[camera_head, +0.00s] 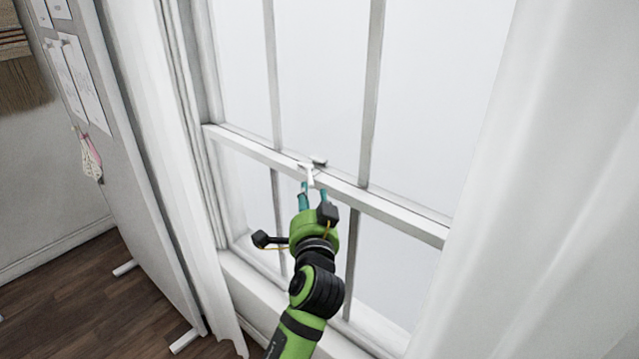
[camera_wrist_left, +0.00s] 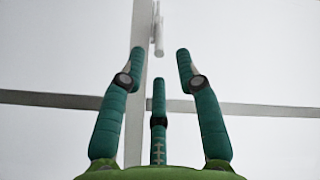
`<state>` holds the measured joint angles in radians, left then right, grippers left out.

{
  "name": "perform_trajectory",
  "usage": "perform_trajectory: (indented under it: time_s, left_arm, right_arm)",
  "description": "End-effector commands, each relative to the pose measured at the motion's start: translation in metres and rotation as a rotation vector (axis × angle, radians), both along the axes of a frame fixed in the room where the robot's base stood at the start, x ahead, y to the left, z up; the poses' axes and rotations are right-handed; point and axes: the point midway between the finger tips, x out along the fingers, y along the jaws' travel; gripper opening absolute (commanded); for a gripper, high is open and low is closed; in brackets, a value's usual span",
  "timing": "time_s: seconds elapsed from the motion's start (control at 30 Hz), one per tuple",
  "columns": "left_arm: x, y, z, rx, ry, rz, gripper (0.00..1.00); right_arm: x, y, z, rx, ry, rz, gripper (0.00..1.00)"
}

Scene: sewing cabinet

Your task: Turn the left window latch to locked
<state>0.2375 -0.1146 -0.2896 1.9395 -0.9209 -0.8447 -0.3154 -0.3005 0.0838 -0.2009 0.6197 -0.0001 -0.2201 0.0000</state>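The white window latch (camera_head: 308,172) sits on top of the window's middle rail (camera_head: 385,208) in the head view, with a small grey piece beside it at its far right. In the wrist view the latch (camera_wrist_left: 158,37) is a pale upright piece at the top, just beyond my fingertips and between them in the picture. My left gripper (camera_head: 313,190) reaches up to the rail just below the latch. Its teal fingers (camera_wrist_left: 160,60) are spread apart with nothing between them. Contact with the latch cannot be made out. My right gripper is not in view.
White curtains hang left (camera_head: 165,150) and right (camera_head: 540,200) of the window. A grey board (camera_head: 110,130) with pinned papers stands at the left on a dark wooden floor (camera_head: 80,290). Thin vertical bars (camera_head: 371,90) cross the panes.

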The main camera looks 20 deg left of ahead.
Motion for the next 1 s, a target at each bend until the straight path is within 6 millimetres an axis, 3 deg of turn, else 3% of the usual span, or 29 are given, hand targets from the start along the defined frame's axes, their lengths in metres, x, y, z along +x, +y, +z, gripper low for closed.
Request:
perform_trajectory:
  time_s: [0.3, 0.7, 0.73, 0.8, 1.0]
  left_arm:
    - [0.044, 0.014, 0.001, 0.000, 0.001, -0.002, 0.33]
    - [0.053, 0.018, -0.001, -0.002, 0.001, -0.003, 0.33]
    - [0.053, 0.018, -0.001, -0.002, 0.001, -0.003, 0.29]
    - [0.053, 0.017, -0.001, -0.002, 0.001, -0.003, 0.01]
    - [0.053, 0.017, -0.001, -0.002, 0.001, -0.003, 0.00]
  right_arm:
    - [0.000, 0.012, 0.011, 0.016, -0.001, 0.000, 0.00]
    - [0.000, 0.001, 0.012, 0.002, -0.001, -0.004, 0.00]
    - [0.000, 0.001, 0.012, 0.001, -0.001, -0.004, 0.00]
    - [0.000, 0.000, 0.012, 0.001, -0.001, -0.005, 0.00]
    - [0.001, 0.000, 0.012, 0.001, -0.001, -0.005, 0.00]
